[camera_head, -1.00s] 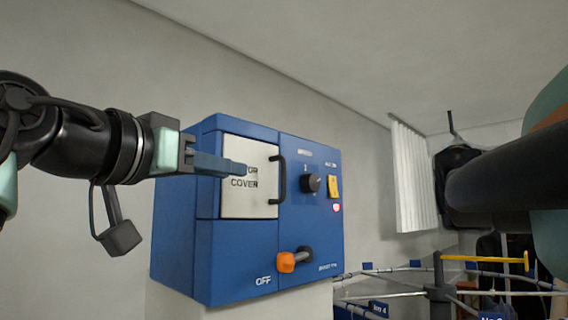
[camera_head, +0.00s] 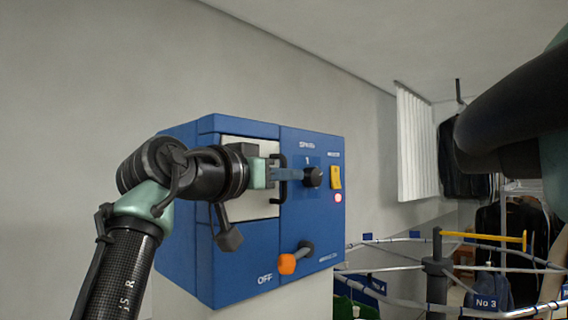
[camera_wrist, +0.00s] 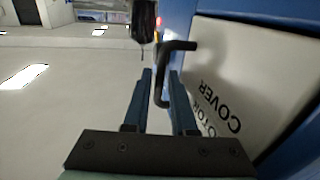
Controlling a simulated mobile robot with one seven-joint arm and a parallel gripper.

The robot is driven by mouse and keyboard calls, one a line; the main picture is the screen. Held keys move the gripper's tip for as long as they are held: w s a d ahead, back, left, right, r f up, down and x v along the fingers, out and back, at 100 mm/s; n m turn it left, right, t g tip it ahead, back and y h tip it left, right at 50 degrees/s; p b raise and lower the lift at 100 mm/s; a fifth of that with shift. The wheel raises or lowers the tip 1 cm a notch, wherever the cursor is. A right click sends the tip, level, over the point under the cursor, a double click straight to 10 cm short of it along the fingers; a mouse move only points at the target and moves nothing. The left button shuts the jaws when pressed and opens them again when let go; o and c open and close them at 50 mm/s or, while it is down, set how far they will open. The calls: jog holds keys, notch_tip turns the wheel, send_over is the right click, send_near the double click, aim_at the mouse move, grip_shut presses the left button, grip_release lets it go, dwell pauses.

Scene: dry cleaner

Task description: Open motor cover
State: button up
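The motor cover (camera_head: 262,207) is a white panel on the front of a blue control box. It looks shut, and my arm hides much of it in the head view. Its black bar handle (camera_wrist: 178,46) stands out from the cover's edge in the wrist view. My gripper (camera_wrist: 160,75) is open, with one blue finger on each side of the handle. Gaps show between the fingers and the bar. In the head view my gripper (camera_head: 300,174) reaches from the left across the handle, its tips close to the black knob.
The blue box (camera_head: 225,262) also carries a black speed knob (camera_head: 313,178), a yellow switch (camera_head: 335,177) and an orange-tipped lever (camera_head: 287,263). A garment rail (camera_head: 400,240) and a yellow bar (camera_head: 485,236) stand at the right. Wall space left of the box is free.

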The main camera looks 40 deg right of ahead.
jog(key=shift+d, duration=0.1)
grip_shut()
dwell(1.4)
